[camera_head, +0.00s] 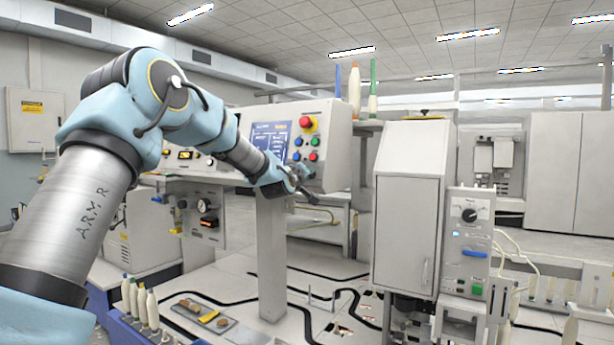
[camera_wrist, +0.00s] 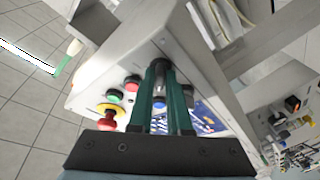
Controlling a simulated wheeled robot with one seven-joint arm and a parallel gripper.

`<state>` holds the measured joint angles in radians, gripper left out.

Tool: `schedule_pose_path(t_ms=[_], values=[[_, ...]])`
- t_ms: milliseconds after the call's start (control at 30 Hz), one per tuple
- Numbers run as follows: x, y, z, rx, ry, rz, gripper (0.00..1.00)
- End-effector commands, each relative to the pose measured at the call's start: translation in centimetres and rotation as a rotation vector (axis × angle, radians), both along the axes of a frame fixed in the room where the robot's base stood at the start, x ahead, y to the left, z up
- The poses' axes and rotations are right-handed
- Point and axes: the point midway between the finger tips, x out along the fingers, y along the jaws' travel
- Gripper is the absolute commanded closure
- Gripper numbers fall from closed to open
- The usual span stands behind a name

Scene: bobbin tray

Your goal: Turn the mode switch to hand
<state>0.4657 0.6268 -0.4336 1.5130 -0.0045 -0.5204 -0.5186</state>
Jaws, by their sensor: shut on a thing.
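The control panel (camera_head: 340,135) has a screen, a red mushroom button and several coloured push buttons; it also fills the middle of the wrist view (camera_wrist: 205,70). My gripper (camera_head: 302,182) is at the panel's lower front, below the buttons. In the wrist view its two teal fingers (camera_wrist: 162,75) are close together and shut on a small dark grey knob (camera_wrist: 162,66), which I take for the mode switch. The fingers hide most of it. Its labels and which way it points cannot be read. In the head view my gripper hides it.
The red mushroom button (camera_head: 307,123) with its yellow ring and the push buttons (camera_head: 314,141) sit close above my gripper. A grey box with a black dial (camera_head: 469,214) stands further right. Bobbins (camera_head: 139,300) and a small tray (camera_head: 190,318) are at lower left.

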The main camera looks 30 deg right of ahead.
Motion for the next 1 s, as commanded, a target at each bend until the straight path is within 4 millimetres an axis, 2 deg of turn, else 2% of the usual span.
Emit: schedule_pose_path(t_ms=[200,233,467,767,1000], values=[[0.0,0.0,-0.1,0.002,0.002,0.0,1.0],[0.0,0.0,-0.1,0.002,0.002,0.0,0.8],[0.0,0.0,-0.1,0.002,0.0,0.0,0.55],[-0.1,0.2,0.0,0.001,-0.001,0.0,0.54],[-2.3,2.7,-0.1,0.002,-0.002,0.001,0.54]])
